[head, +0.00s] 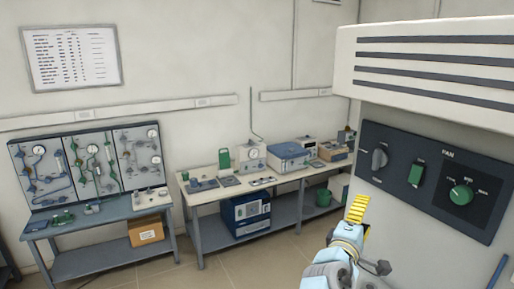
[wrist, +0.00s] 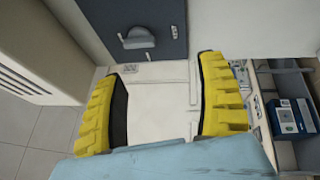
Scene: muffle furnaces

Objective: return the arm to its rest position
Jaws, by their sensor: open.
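My gripper (head: 357,209) shows at the lower right of the head view, with yellow ridged fingers at the end of my pale blue arm. In the wrist view my gripper (wrist: 162,100) has its two yellow fingers spread wide apart. Nothing is between them except a view of the pale wall behind. The gripper is in free air, in front of the furnace with the dark control panel (head: 430,180). The panel carries a grey knob, a green switch and a green dial.
The white vented furnace housing (head: 430,75) fills the right side, close to my arm. A long bench (head: 210,193) with instruments stands along the back wall. A bench with gauge panels (head: 90,165) stands at left. The floor (head: 160,272) between is clear.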

